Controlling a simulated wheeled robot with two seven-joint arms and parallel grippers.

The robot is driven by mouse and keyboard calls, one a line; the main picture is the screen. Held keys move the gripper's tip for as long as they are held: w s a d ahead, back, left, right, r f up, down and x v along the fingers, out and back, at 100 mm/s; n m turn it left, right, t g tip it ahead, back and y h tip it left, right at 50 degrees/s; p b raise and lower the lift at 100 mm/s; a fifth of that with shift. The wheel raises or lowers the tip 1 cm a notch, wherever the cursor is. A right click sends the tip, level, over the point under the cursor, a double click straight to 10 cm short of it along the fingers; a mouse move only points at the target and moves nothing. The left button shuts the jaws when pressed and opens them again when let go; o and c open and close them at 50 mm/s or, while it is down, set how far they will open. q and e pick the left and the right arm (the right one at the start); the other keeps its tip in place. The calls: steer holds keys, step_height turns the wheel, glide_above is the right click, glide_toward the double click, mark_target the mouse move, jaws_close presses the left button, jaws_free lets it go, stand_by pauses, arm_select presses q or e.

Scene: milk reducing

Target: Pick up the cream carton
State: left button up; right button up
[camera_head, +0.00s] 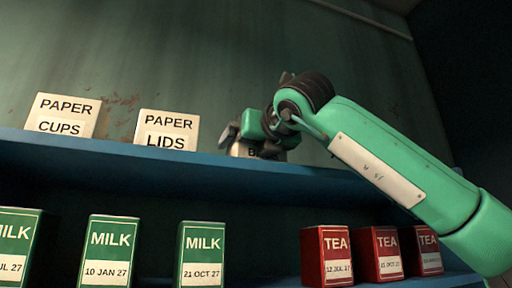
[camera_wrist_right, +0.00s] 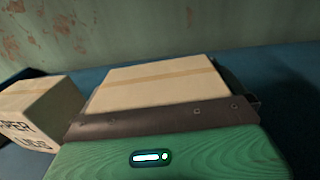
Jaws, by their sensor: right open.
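No carton with a readable "cream" label is in view. My right gripper (camera_head: 240,137) is at the upper shelf, around or just in front of a pale box (camera_head: 239,151) whose label is mostly hidden; only a letter like "B" shows. In the right wrist view this tan box (camera_wrist_right: 155,82) with a tape strip lies straight beyond my gripper (camera_wrist_right: 165,115). The jaws are open; the fingertips are mostly hidden, so I cannot tell whether they touch the box. My left gripper is not in view.
The blue upper shelf (camera_head: 120,151) also bears a paper cups box (camera_head: 66,115) and a paper lids box (camera_head: 166,130), left of my gripper. Below stand green milk cartons (camera_head: 202,250) and red tea boxes (camera_head: 327,255). A wall is close behind.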

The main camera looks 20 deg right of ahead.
steer(key=shift+s, duration=0.15)
steer(key=shift+c, duration=1.1)
steer(key=c, duration=0.5)
steer(key=shift+r, duration=0.1)
